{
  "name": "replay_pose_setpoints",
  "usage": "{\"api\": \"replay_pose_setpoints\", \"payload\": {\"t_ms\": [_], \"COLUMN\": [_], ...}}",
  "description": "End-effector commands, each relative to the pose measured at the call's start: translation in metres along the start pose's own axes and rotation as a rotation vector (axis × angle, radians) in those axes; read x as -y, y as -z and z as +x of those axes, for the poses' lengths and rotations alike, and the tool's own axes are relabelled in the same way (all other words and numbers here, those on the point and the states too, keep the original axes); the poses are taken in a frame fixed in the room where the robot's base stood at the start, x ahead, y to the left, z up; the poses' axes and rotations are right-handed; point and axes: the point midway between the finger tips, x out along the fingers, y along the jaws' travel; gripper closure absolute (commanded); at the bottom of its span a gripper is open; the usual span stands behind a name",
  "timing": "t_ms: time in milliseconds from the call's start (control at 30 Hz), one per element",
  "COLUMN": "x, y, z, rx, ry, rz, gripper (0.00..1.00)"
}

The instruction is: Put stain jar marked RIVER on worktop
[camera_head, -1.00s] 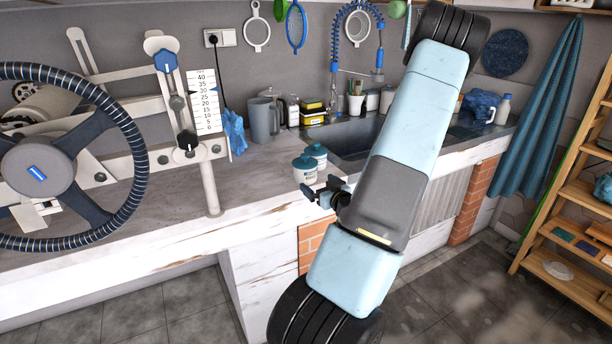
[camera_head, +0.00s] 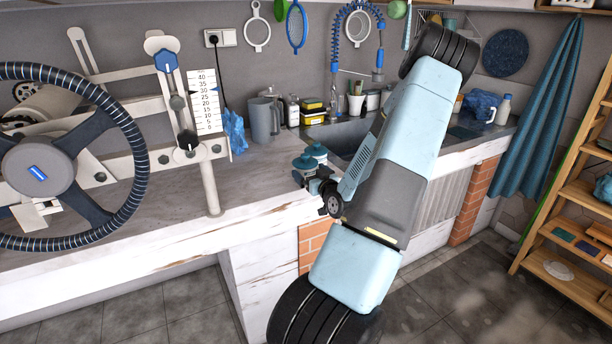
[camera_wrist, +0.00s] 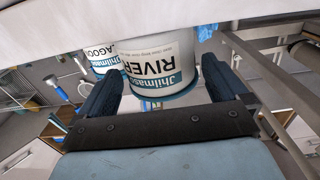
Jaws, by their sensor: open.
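The stain jar marked RIVER (camera_wrist: 158,68) is white with a teal lid and shows upside down in the wrist view. It stands between the two dark fingers of my gripper (camera_wrist: 160,75), which is open. A small gap shows by the right finger; contact at the left finger is unclear. A second white jar, lettered LAGOO with the rest hidden (camera_wrist: 103,57), is behind it to the left. In the head view the front jar (camera_head: 304,166), seemingly RIVER, stands on the worktop (camera_head: 255,178) by the sink, partly hidden by my gripper (camera_head: 303,181).
A grey jug (camera_head: 264,119) and several small containers stand along the back wall. A steering wheel (camera_head: 75,155) and a scale post (camera_head: 206,103) are at left. The worktop's left front is bare.

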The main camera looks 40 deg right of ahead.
Motion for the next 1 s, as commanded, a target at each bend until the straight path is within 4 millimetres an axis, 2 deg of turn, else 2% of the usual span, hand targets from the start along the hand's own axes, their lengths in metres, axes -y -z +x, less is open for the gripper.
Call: {"api": "replay_pose_setpoints", "payload": {"t_ms": [300, 633, 1000], "x": [-0.001, -0.001, -0.001], "y": [0.0, 0.0, 0.0], "z": [0.04, 0.045, 0.044], "rx": [-0.001, 0.0, 0.0], "ry": [0.001, 0.0, 0.0], "rz": [0.001, 0.0, 0.0], "gripper": [0.0, 0.01, 0.36]}}
